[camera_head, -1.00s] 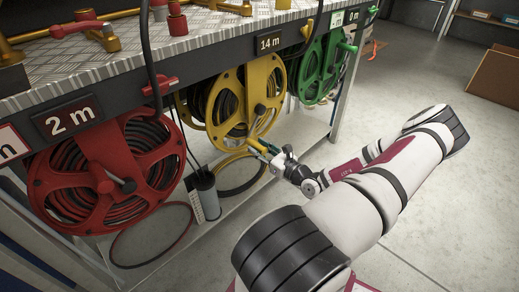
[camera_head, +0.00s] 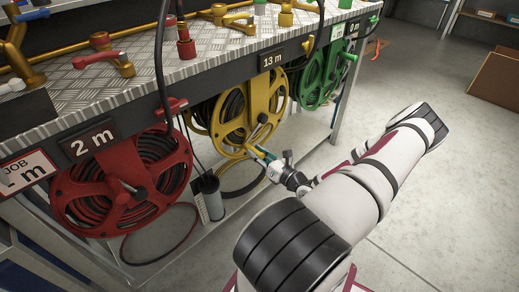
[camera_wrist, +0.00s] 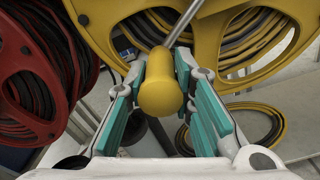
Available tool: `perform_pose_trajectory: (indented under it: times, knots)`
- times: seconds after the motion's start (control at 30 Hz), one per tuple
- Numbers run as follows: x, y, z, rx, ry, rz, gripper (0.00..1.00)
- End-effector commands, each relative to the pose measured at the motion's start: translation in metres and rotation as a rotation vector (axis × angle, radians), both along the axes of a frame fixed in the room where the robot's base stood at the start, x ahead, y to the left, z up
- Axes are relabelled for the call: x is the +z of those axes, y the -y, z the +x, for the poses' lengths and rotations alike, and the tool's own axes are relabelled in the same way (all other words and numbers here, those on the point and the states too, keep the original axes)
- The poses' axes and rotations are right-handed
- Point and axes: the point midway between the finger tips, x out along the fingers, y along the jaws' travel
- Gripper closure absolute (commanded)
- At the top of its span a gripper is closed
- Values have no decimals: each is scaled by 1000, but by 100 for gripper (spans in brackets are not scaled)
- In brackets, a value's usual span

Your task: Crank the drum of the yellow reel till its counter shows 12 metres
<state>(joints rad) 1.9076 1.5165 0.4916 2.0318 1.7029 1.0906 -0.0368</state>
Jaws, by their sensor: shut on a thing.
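The yellow reel (camera_head: 262,103) hangs under the bench, between a red and a green reel. Its counter plate (camera_head: 273,60) above it reads 13 m. My gripper (camera_head: 266,160) is at the lower front of the yellow reel, shut on its crank knob. In the wrist view the yellow crank knob (camera_wrist: 161,92) sits between the teal finger pads, and the metal crank rod (camera_wrist: 186,22) runs up from it towards the drum. The crank points downward from the hub.
The green reel (camera_head: 313,82) is beyond the yellow one. A grey canister (camera_head: 209,197) stands between red and yellow. A job card (camera_head: 24,172) is cut off at left.

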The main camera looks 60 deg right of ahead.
Motion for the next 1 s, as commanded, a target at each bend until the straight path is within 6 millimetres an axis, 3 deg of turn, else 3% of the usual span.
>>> perform_pose_trajectory:
  times: [0.13,0.57,0.6,0.67,1.0]
  knots:
    - [9,-5,1,2,16,56,100]
    - [8,-6,2,1,21,79,100]
    - [8,-6,2,0,20,79,69]
    - [8,-6,2,0,20,79,57]
    - [8,-6,-1,0,20,79,57]
